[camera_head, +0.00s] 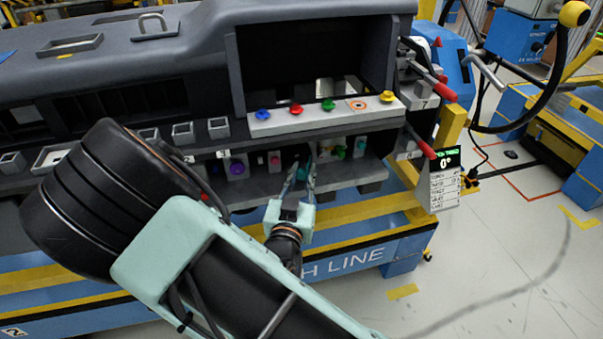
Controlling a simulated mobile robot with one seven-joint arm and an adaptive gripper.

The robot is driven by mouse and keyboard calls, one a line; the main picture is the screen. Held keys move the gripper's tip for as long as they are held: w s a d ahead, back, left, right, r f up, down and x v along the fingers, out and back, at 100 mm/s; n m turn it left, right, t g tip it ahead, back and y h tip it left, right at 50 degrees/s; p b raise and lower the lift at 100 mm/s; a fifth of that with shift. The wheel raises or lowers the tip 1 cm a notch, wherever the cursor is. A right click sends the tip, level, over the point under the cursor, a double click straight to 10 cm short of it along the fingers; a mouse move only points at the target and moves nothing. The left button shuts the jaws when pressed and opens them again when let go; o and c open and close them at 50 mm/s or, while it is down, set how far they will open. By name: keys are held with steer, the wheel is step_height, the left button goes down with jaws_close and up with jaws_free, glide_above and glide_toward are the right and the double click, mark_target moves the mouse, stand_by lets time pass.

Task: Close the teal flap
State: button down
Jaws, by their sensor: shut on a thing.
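My gripper (301,175) reaches up to the lower shelf of the dashboard module (140,55), in front of its row of small coloured controls. Its two fingers point away from me and are shut on a small teal part (303,171), which looks like the teal flap. The fingers and the dark recess behind them hide most of this part, so I cannot tell its angle or how far open it stands.
Purple (237,168) and pink (275,159) controls sit left of my gripper, green ones (341,152) to its right. Above is a pale strip (315,118) with coloured knobs. Red-handled levers (444,92) and a display panel (445,178) stand at right.

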steer(key=d+n+g+y+b, duration=0.1)
steer(key=d+n+g+y, duration=0.1)
steer(key=n+y, duration=0.3)
steer(key=w+d+n+g+y+b, duration=0.1)
steer(key=d+n+g+y, duration=0.1)
steer(key=n+g+y, duration=0.3)
steer(key=d+n+g+y+b, duration=0.2)
steer(key=n+y, duration=0.3)
steer(key=y, duration=0.4)
steer(key=shift+w+r+g+y, duration=0.1)
steer(key=shift+w+g+y, duration=0.25)
steer(key=shift+g, duration=0.35)
steer(key=shift+w+d+n+g+y, duration=0.1)
steer(key=shift+w+n+g+y, duration=0.1)
steer(key=shift+n+g, duration=0.55)
steer(key=shift+w+d+n+g+y, duration=0.2)
steer(key=shift+n+g, duration=0.25)
steer(key=shift+g, duration=0.55)
steer(key=shift+w+a+n+g+y, duration=0.1)
steer(key=shift+n+g+y, duration=0.15)
steer(key=shift+n+g, duration=0.5)
steer(key=shift+g, duration=0.4)
steer(key=c, duration=1.8)
jaws_free()
steer(key=shift+c, duration=0.2)
